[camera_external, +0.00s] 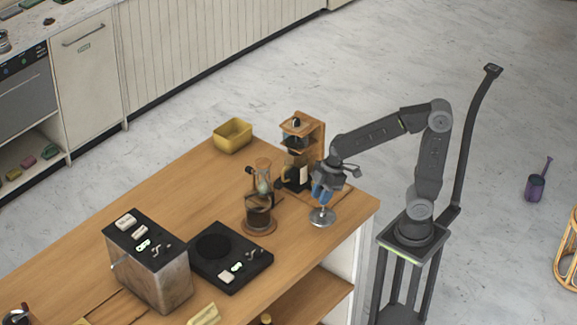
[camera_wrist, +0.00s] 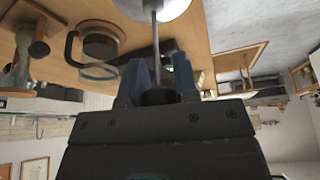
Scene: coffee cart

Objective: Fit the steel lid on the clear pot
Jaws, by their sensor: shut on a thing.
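My gripper (camera_external: 322,197) has blue fingers shut on the dark knob of the steel lid (camera_external: 322,217). In the wrist view my gripper (camera_wrist: 160,80) grips the knob, and a thin rod runs from it to the shiny disc of the lid (camera_wrist: 160,8). The lid is near the right end of the counter; I cannot tell whether it touches the top. The clear pot (camera_external: 258,219), with dark content, stands upright left of the lid, apart from it. The wrist view shows the pot (camera_wrist: 100,45) with its black handle at left.
A glass brewer (camera_external: 263,176) stands just behind the pot. A wooden coffee stand (camera_external: 303,150) is close behind my gripper. A black scale or hot plate (camera_external: 230,256) and a steel box (camera_external: 150,262) are left of the pot. A yellow bin (camera_external: 232,135) is at the back.

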